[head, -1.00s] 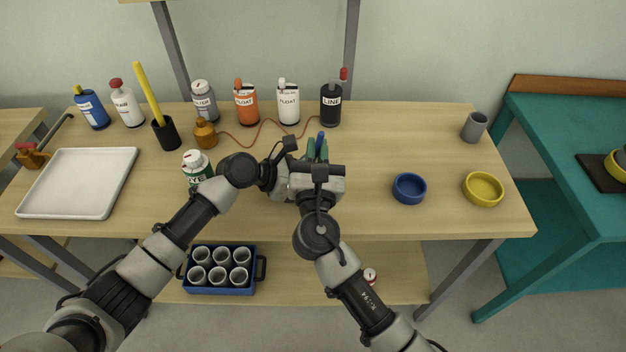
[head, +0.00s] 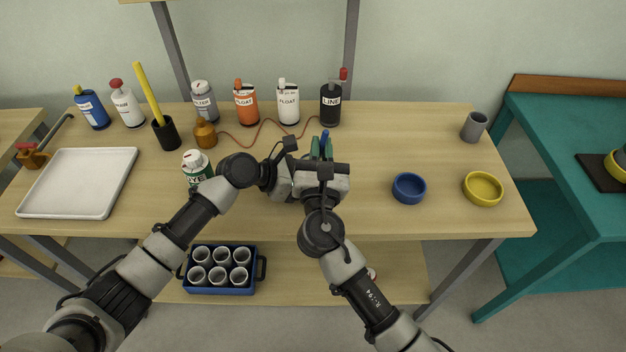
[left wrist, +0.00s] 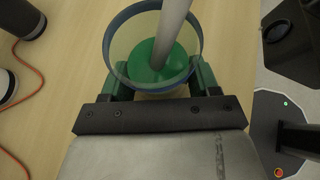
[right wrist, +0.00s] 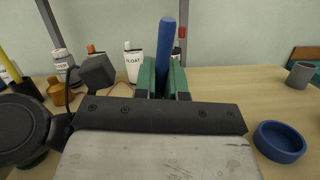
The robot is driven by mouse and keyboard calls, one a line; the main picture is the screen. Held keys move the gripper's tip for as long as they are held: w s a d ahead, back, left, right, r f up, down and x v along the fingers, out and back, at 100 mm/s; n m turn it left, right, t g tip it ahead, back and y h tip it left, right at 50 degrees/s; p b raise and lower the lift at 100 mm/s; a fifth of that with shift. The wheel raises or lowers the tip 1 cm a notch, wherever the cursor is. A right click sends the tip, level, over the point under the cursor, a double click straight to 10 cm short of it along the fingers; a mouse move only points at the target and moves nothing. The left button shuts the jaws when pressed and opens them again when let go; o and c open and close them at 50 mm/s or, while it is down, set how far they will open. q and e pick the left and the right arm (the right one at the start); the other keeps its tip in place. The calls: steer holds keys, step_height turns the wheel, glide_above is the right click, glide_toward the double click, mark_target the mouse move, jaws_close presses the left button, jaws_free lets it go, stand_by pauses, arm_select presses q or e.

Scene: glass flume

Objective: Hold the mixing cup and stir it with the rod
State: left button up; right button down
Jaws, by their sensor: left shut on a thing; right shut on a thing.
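The mixing cup (left wrist: 118,55) is clear with a blue rim and green liquid inside, seen in the left wrist view. My left gripper (left wrist: 157,76) is shut around the cup, one green finger on each side. The grey lower part of the rod (left wrist: 172,30) stands tilted inside the cup, its end in the green liquid. My right gripper (right wrist: 164,80) is shut on the rod's blue upper part (right wrist: 166,45). In the head view the blue rod top (head: 325,136) shows above my right gripper (head: 322,150); my grippers hide the cup there.
A blue bowl (head: 409,188) and a yellow bowl (head: 483,189) stand to the right on the wooden table. Several bottles line the back, including a black one (head: 331,105). A green-labelled bottle (head: 197,170) is close to my left arm. A white tray (head: 78,183) lies left.

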step_height(320, 180, up, 9)
steer(key=s+d, duration=0.1)
steer(key=s, duration=0.1)
steer(key=shift+d+f, duration=0.15)
steer(key=shift+f, duration=0.05)
stand_by(0.6)
stand_by(0.3)
steer(key=shift+r, duration=2.5)
arm_select(q)
steer(key=o, duration=0.8)
steer(key=v, duration=1.2)
steer(key=shift+f, duration=0.1)
